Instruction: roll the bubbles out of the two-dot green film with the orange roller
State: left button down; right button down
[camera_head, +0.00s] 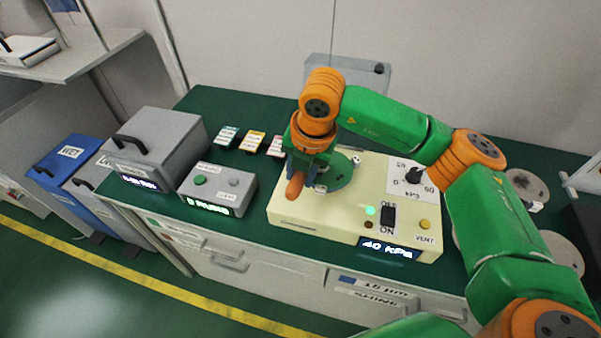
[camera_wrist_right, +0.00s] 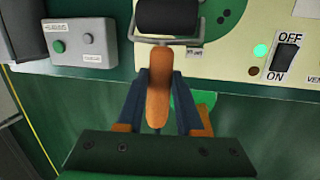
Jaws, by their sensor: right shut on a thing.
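The orange roller is in my right gripper (camera_head: 303,162). Its orange handle (camera_head: 295,186) points down toward the front in the head view. In the right wrist view the handle (camera_wrist_right: 159,85) stands between the two dark fingers of my right gripper (camera_wrist_right: 158,105), with the black roller drum (camera_wrist_right: 168,17) beyond it. A round green film (camera_head: 343,172) lies on top of the cream vacuum station (camera_head: 315,214). The drum is over or beside the film's left part; contact cannot be told. Dark spots show on the green disc (camera_wrist_right: 226,18). The gripper partly hides the film. My left gripper is out of view.
The station's display reads 40 kPa (camera_head: 388,249). A grey button box (camera_head: 217,188) and a larger grey box (camera_head: 155,150) stand to the left. Several small labelled packs (camera_head: 254,141) lie behind. Round grey discs (camera_head: 526,186) lie at the right.

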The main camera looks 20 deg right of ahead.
jog(key=p+v, duration=0.2)
jog(key=v, duration=0.1)
jog(key=w+p+v, duration=0.1)
jog(key=p+v, duration=0.1)
jog(key=v, duration=0.2)
jog(key=shift+w+a+r, duration=0.25)
jog(key=shift+r, duration=0.05)
jog(key=shift+f, duration=0.1)
